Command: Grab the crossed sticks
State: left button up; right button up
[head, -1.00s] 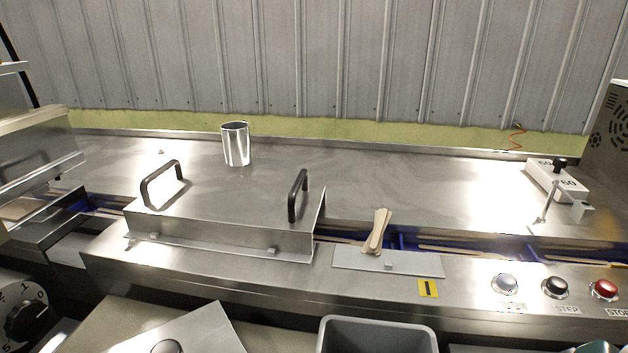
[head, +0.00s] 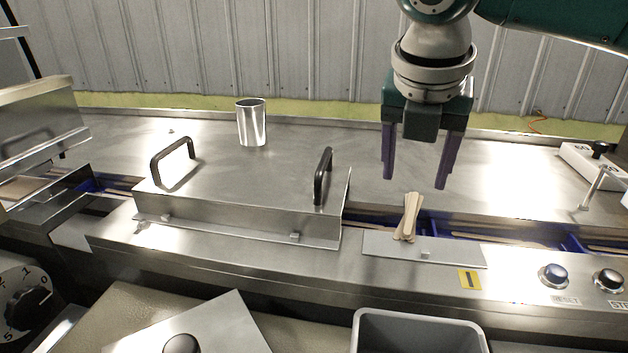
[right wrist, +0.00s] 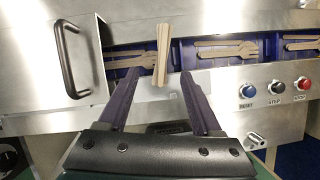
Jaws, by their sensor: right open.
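The crossed sticks (head: 407,218) are pale wooden sticks stuck together, standing up at a slant across the blue conveyor channel, just right of the metal cover (head: 245,200). They also show in the right wrist view (right wrist: 163,58), beyond the fingertips. My right gripper (head: 415,182) is open and empty, fingers pointing down, above the sticks and apart from them. In the right wrist view its two dark fingers (right wrist: 158,85) are spread, with the sticks ahead between their lines. My left gripper is not in view.
The cover has two black handles (head: 323,176) that rise left of the sticks. A metal cup (head: 251,122) stands behind it. A grey bin (head: 418,335) is in front. Buttons (head: 553,276) lie to the right.

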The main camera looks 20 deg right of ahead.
aim_at(410, 214)
jog(key=x, duration=0.7)
jog(key=shift+s+d+f+b, duration=0.1)
jog(key=shift+s+f+b, duration=0.1)
jog(key=shift+f+b, duration=0.25)
grip_shut()
